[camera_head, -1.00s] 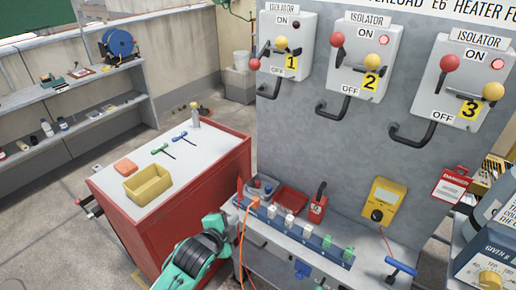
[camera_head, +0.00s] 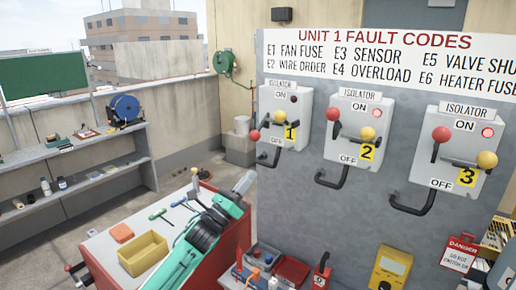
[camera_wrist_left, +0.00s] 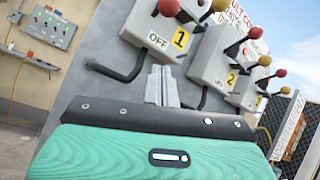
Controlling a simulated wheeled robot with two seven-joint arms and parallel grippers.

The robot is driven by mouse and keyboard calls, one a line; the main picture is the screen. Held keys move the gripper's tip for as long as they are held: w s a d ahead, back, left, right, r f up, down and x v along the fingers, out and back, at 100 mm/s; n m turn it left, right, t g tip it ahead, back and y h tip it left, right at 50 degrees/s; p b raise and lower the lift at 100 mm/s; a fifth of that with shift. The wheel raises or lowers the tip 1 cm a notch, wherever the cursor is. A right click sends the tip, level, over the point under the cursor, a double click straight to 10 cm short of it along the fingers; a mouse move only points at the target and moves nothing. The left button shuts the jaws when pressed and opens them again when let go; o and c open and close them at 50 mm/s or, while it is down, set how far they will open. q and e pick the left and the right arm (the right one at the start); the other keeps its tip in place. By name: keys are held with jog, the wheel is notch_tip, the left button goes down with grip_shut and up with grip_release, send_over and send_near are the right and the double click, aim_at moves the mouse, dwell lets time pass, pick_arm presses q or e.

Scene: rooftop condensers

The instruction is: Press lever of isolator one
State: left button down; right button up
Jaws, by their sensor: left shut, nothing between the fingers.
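Isolator one (camera_head: 290,108) is a pale grey box on the grey panel, marked with a yellow 1. Its red-knobbed lever (camera_head: 254,135) hangs down-left toward the OFF label, and a yellow knob (camera_head: 279,115) sits nearer the middle. Its lamp is dark. My left gripper (camera_head: 247,179) is shut and empty, below and left of isolator one, apart from the lever. In the left wrist view the shut fingers (camera_wrist_left: 163,84) point up toward isolator one (camera_wrist_left: 158,32); its red knob (camera_wrist_left: 168,7) shows at the top edge. My right gripper is not in view.
Isolator two (camera_head: 352,130) and isolator three (camera_head: 453,155) stand to the right, red knobs raised, lamps lit. A bent black pipe (camera_head: 270,158) runs below isolator one. A red cabinet (camera_head: 225,255) with a yellow bin (camera_head: 143,254) lies under my left arm.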

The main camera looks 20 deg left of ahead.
aim_at(278, 139)
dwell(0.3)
pick_arm(q)
jog(key=p+x, duration=0.5)
jog(key=x, duration=0.5)
jog(key=shift+w+d+r, duration=0.1)
jog(key=shift+w+r, duration=0.05)
jog(key=shift+r, duration=0.3)
jog(key=s+a+p, duration=0.1)
jog(key=s+a+r+p, duration=0.1)
jog(key=a, duration=0.1)
jog(key=shift+s+r+p, duration=0.15)
jog(key=shift+p, duration=0.2)
jog(key=shift+d, duration=0.1)
